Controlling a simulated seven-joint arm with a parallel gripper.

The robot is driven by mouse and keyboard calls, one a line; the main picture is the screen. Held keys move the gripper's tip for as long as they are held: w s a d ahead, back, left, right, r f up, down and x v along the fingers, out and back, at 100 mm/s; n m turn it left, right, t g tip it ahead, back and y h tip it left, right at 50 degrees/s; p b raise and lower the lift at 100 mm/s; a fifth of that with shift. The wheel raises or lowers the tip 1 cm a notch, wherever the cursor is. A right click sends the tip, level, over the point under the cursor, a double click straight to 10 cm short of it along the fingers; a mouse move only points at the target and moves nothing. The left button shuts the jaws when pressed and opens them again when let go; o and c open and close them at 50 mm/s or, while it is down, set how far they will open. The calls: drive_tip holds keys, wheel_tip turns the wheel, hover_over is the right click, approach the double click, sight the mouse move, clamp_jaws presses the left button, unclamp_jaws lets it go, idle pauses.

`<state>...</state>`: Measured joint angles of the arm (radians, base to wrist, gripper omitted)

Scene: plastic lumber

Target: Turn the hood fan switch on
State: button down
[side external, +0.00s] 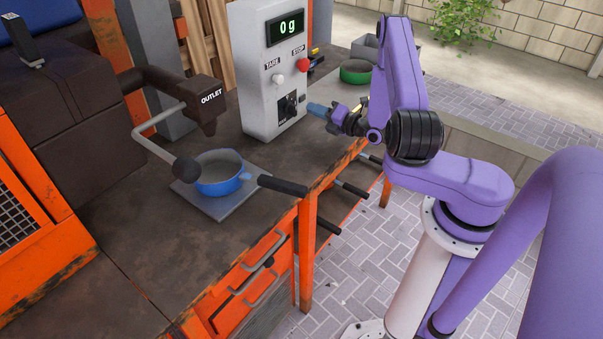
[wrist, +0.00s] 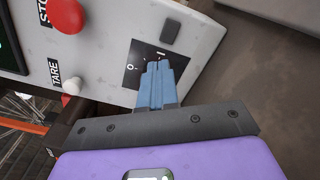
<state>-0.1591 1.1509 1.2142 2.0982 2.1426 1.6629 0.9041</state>
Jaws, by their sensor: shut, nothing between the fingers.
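A grey-white control box (side external: 262,75) stands on the bench. On its lower front is a black switch panel (side external: 288,106) with small white marks. In the wrist view the switch panel (wrist: 140,60) lies just behind the fingertips, with a round mark at its left. The switch lever or knob is largely hidden by the fingers, so its position cannot be told. My gripper (side external: 312,107) points at the panel from the right. In the wrist view my gripper (wrist: 160,70) has its blue fingers together and empty. Whether they touch the switch cannot be told.
Above the panel are a red STOP button (side external: 303,65), a white TARE button (side external: 278,79) and a display (side external: 287,27) reading 0 g. A green pan (side external: 356,71) stands behind my gripper.

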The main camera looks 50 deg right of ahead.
sight(292, 110)
drive_tip(key=shift+s, duration=1.85)
drive_tip(key=shift+w+a+r, duration=0.3)
drive_tip(key=shift+w+r, duration=0.15)
drive_tip(key=shift+w, duration=0.55)
drive_tip(key=shift+w+a+r, duration=0.3)
drive_tip(key=shift+w+r, duration=0.1)
drive_tip(key=shift+w, duration=0.65)
drive_tip(key=shift+w+a+r, duration=0.3)
drive_tip(key=shift+w+r, duration=0.15)
drive_tip(key=shift+w, duration=0.55)
drive_tip(key=shift+a+f, duration=0.25)
drive_tip(key=shift+f, duration=0.2)
drive_tip(key=shift+d+f, duration=0.35)
drive_tip(key=shift+f, duration=0.1)
drive_tip(key=shift+d+f, duration=0.2)
drive_tip(key=shift+f, duration=0.05)
drive_tip(key=shift+d+f, duration=0.15)
drive_tip(key=shift+f, duration=0.1)
